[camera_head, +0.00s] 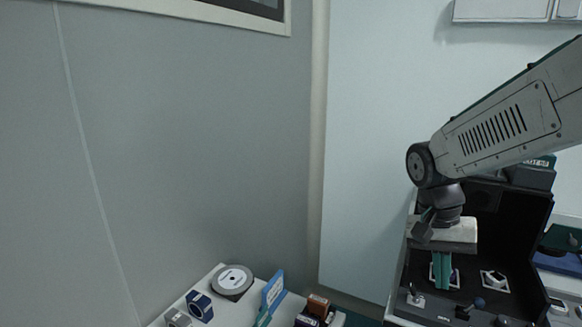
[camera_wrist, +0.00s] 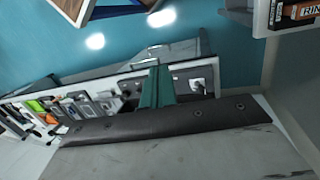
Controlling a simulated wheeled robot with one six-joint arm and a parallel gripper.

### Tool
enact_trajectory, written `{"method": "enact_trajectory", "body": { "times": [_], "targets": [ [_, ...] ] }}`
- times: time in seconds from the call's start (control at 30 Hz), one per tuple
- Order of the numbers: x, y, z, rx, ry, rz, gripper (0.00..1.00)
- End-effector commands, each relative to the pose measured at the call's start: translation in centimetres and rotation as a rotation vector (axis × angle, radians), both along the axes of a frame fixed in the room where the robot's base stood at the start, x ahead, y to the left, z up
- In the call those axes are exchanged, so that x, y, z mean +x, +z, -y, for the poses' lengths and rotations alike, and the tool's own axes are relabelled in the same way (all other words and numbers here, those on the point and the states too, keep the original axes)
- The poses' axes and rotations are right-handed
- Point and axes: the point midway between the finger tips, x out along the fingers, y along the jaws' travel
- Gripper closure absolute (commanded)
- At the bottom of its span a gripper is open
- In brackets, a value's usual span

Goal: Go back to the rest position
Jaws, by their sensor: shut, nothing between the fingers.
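My arm reaches in from the right in the head view, with my gripper (camera_head: 441,270) pointing down in front of a dark open case. Its green fingers are together with nothing between them. In the wrist view my gripper (camera_wrist: 157,88) shows as green fingers beyond the dark edge of its own body, above the case's small parts. The black case (camera_head: 484,217) has a raised back and small mounted parts on its floor. One white square mount (camera_head: 495,281) lies right of the fingers. Part of another mount is hidden behind the fingers.
A white table (camera_head: 208,281) at the lower left holds a round grey disc (camera_head: 232,280), a dark blue block (camera_head: 199,306) and a blue-and-white box (camera_head: 272,290). A wall corner stands behind. Blue floor (camera_wrist: 210,30) shows in the wrist view.

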Motion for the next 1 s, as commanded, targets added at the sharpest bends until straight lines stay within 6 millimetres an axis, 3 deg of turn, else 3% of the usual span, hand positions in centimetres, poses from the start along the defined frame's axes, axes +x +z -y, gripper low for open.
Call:
{"method": "enact_trajectory", "body": {
  "times": [0.1,0.3,0.5,0.7,1.0],
  "targets": [
    [-4.1,1.6,-0.3,0.081,0.205,0.013,1.0],
    [-9.9,3.1,-0.8,0.172,0.477,0.063,1.0],
    [-14.6,3.7,-1.2,0.201,0.594,0.156,1.0],
    [-16.5,4.5,-1.1,0.184,0.588,0.242,1.0],
    [-16.7,5.2,-1.0,0.173,0.585,0.274,1.0]
  ]
}}
